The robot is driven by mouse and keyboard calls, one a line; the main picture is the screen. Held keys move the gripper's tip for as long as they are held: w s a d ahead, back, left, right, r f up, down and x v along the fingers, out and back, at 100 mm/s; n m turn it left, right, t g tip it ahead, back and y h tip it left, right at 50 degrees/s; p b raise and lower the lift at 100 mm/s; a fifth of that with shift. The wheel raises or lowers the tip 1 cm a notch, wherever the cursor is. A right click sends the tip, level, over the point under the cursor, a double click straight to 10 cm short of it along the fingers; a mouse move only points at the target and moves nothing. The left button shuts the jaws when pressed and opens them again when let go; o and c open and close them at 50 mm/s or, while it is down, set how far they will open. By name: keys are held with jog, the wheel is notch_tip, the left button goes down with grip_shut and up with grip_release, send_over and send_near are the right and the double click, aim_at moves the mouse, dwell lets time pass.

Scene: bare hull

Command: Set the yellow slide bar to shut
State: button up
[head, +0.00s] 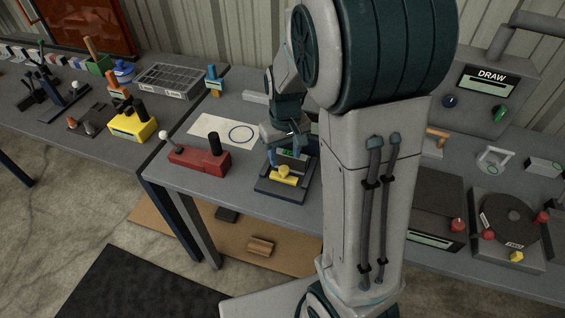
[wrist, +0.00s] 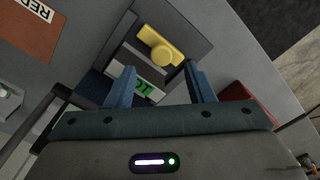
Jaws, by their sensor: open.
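The yellow slide bar (head: 284,175) sits on a dark base plate (head: 283,192) on the grey table. In the wrist view the yellow bar (wrist: 158,46) with its round knob lies just beyond my fingertips. A grey block with a green label (wrist: 144,88) stands beside the bar, partly hidden by my finger; I cannot read the label fully. My gripper (head: 284,153) is above the device, pointing down. In the wrist view my gripper (wrist: 159,70) is open, its two blue fingers apart with nothing between them. The fingers appear apart from the bar.
A red block device (head: 198,160) with a white ball and black post stands just left. A white sheet with a ring (head: 222,131) lies behind it. A turntable-like device (head: 510,222) and a DRAW panel (head: 487,82) stand to the right. The table's front edge is close to the base plate.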

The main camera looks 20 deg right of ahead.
aim_at(284, 168)
jog(key=shift+a+f, duration=0.1)
jog(key=shift+f, duration=2.25)
